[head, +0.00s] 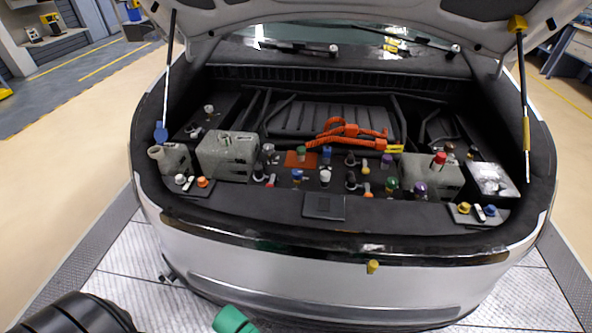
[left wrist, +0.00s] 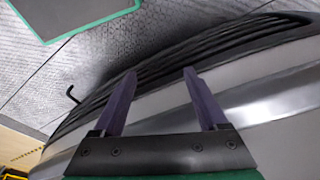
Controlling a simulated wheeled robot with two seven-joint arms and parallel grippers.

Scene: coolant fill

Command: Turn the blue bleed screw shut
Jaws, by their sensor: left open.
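Several small blue parts show in the head view, and I cannot tell for sure which is the bleed screw. One blue cap (head: 327,153) stands at the middle of the engine bay, and another blue cap (head: 297,175) is just in front of it to the left. A third blue cap (head: 490,210) is at the front right corner. My left gripper (left wrist: 157,73) is open and empty in the left wrist view, its two purple fingers apart in front of the car's bumper, away from the caps. My right gripper is in neither view.
The raised hood rests over the bay on a left strut (head: 168,80) and a right strut (head: 524,110). Orange cables (head: 350,133) cross the bay's middle. Grey tanks stand left (head: 228,155) and right (head: 425,175). The bumper (head: 330,275) lies in front.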

